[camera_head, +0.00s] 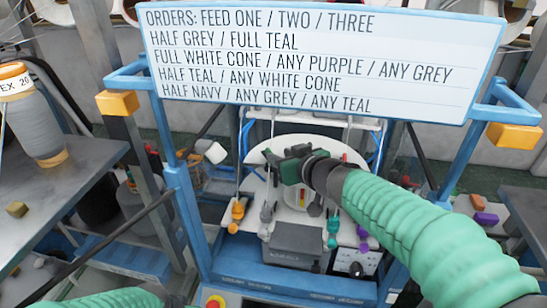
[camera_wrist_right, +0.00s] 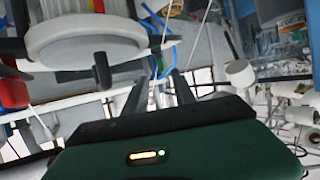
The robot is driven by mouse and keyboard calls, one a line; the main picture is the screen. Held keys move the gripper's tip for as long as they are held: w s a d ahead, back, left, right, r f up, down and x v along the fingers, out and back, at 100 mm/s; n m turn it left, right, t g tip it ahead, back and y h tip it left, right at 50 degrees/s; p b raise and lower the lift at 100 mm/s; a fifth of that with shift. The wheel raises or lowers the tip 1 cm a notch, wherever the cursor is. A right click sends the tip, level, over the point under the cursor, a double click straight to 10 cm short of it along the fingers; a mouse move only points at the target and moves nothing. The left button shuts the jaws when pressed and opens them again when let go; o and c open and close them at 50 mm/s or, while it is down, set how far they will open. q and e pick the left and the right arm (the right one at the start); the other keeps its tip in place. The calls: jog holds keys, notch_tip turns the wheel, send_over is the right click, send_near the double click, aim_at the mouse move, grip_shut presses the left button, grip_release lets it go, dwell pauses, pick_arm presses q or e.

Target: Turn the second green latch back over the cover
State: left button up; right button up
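My right gripper (camera_head: 283,160) is over the machine's pale round plate (camera_head: 258,158) in the head view and hides part of it. In the right wrist view its two dark fingers (camera_wrist_right: 158,88) stand apart with nothing between them. A green lever-like piece (camera_head: 333,230), possibly a latch, stands right of a grey box-like cover (camera_head: 297,238). I cannot tell which latch is the second green one; others may be hidden behind my right arm. A white disc (camera_wrist_right: 85,40) with a dark knob (camera_wrist_right: 102,70) is left of the fingers in the wrist view. My left gripper is not in view.
An orange piece (camera_head: 238,212) and a purple piece (camera_head: 363,238) stand on either side of the cover. Blue frame posts (camera_head: 183,205) flank the machine. An order board (camera_head: 320,60) spans above. A grey table (camera_head: 50,190) with a yarn cone (camera_head: 35,125) is at left.

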jog(key=x, duration=0.5)
jog(key=shift+w+a, duration=0.15)
jog(key=shift+a, duration=0.2)
jog(key=shift+d, duration=0.15)
jog(key=shift+d, duration=0.15)
grip_shut()
